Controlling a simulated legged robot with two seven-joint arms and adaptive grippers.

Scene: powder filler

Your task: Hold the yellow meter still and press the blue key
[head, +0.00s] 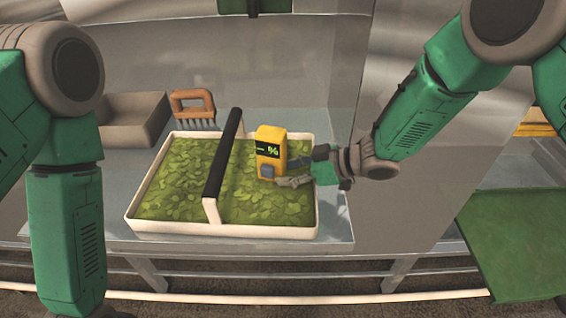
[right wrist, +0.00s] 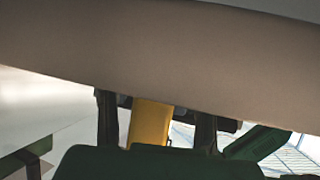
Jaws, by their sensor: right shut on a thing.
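The yellow meter (head: 271,140) stands upright in the tray of green leaves, with a dark display showing a percent sign. A blue-grey block low on its front looks like the blue key (head: 267,171). My right gripper (head: 284,171) reaches in from the right at the meter's lower right side and is shut on it. In the right wrist view the yellow meter (right wrist: 151,122) shows between the two dark fingers; its face is hidden there. My left arm hangs at the left of the head view, and its gripper is out of frame.
The white-rimmed tray (head: 225,231) has a black bar handle (head: 223,153) across it, left of the meter. Behind stand a brown box (head: 133,121) and a brown-handled rake (head: 193,102). A green panel (head: 515,240) is at the lower right.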

